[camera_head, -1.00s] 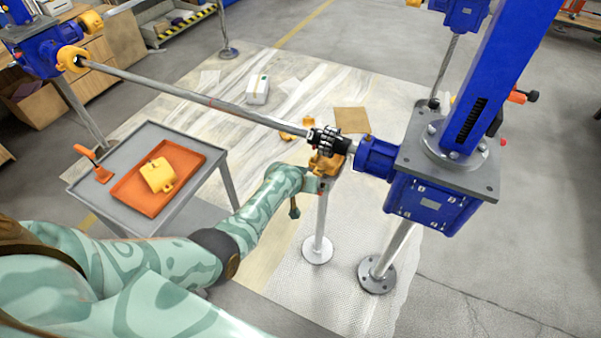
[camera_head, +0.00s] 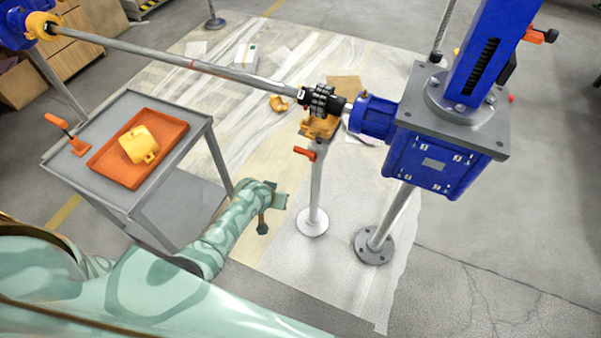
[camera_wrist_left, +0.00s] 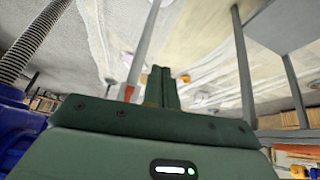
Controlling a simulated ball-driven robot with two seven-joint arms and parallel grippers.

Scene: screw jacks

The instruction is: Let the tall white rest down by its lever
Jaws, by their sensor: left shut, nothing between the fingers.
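The tall white rest (camera_head: 317,185) stands upright on a round base, with a yellow cradle (camera_head: 319,128) at its top. The cradle is just under the black coupling (camera_head: 322,101) of the long shaft; I cannot tell whether they touch. Its orange lever (camera_head: 305,153) sticks out to the left below the cradle. My left gripper (camera_head: 281,201) is shut and empty, left of the post and below the lever, clear of both. In the left wrist view the shut fingers (camera_wrist_left: 161,88) point toward the floor area, with a pale post (camera_wrist_left: 143,45) beyond. My right gripper is not in view.
A blue screw jack (camera_head: 432,160) on a grey flanged post stands right of the rest. A grey table (camera_head: 95,170) at left carries an orange tray (camera_head: 176,132) with a yellow part (camera_head: 140,145). The shaft (camera_head: 190,64) crosses above. Floor sheeting (camera_head: 340,270) lies in front.

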